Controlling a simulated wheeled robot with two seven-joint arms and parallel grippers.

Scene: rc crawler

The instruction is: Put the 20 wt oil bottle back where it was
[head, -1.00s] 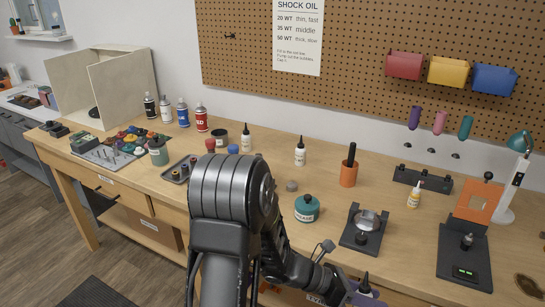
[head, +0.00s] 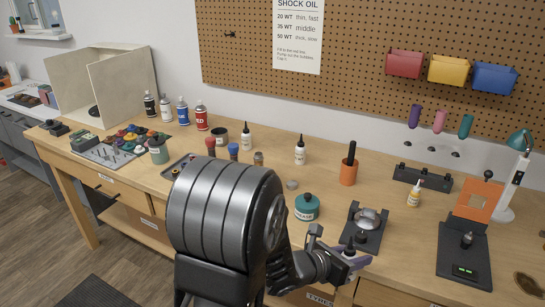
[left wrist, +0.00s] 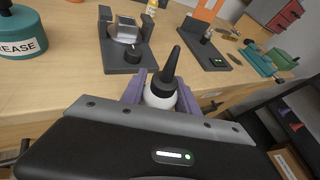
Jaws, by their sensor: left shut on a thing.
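My left gripper (head: 347,262) is shut on a white bottle with a black pointed cap (head: 349,249). In the left wrist view, the purple fingers (left wrist: 160,92) close around the bottle's sides and its black nozzle (left wrist: 168,68) points up. The bottle's label is hidden, so I cannot read its grade. The gripper is at the table's front edge, in front of the dark stand with a silver cup (head: 366,226). Two similar bottles with black caps stand upright on the table, one at the middle (head: 300,151) and one farther left (head: 246,137). My right gripper is not in view.
A teal grease jar (head: 307,207) stands left of the gripper. An orange cup with a dark tool (head: 348,172), a small yellow-labelled bottle (head: 414,194) and an orange-and-black device (head: 465,250) stand behind and right. Bare wood lies between the orange cup and the middle bottle.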

